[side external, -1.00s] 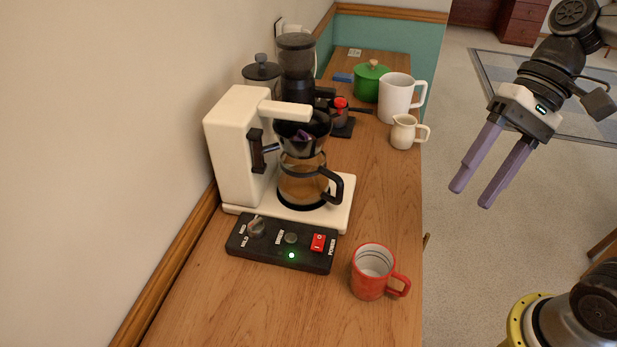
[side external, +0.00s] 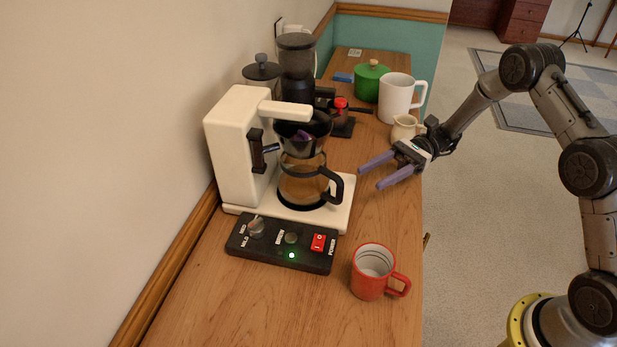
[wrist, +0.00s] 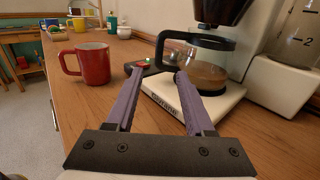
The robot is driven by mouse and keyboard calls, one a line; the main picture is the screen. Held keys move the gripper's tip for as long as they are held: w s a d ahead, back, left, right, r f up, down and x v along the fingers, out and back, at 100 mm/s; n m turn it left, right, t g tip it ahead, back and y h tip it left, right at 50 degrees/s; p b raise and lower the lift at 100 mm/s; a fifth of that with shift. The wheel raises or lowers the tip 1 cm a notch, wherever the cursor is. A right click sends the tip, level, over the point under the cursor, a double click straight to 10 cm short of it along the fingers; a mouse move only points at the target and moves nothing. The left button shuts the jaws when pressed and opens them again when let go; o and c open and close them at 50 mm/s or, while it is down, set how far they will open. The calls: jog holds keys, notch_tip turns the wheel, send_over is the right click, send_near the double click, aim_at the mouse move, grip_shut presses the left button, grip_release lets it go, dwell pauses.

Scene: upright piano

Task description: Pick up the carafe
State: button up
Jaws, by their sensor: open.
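The glass carafe (side external: 301,184) sits on the white base of the coffee maker (side external: 238,150), under the dark filter basket. It holds some amber liquid, and its black handle (side external: 335,186) points toward the right, to the open side of the counter. The carafe also shows in the wrist view (wrist: 206,75), with its handle (wrist: 170,52) just beyond my fingertips. My gripper (side external: 368,174) is open and empty, with its purple fingers pointing left toward the handle. A gap remains between the fingertips and the handle. In the wrist view the fingers (wrist: 158,74) spread apart below the handle.
A red mug (side external: 369,272) stands at the front right of the wooden counter (side external: 390,225). A black control panel (side external: 270,250) lies before the coffee maker. A small cream pitcher (side external: 403,128), white jug (side external: 394,98) and green pot (side external: 371,82) stand farther back. The wall is close on the left.

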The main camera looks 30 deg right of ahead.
aim_at(313, 179)
jog(key=a, duration=0.8)
jog(key=shift+s+a, duration=0.1)
jog(key=shift+s, duration=0.15)
jog(key=shift+s+a+f, duration=0.1)
jog(key=shift+s+a, duration=0.05)
jog(key=shift+a, duration=1.2)
jog(key=shift+s+a+f, duration=0.1)
jog(key=shift+s+a, duration=0.05)
jog(key=shift+a, duration=1.2)
grip_shut()
jog(key=shift+r, duration=0.1)
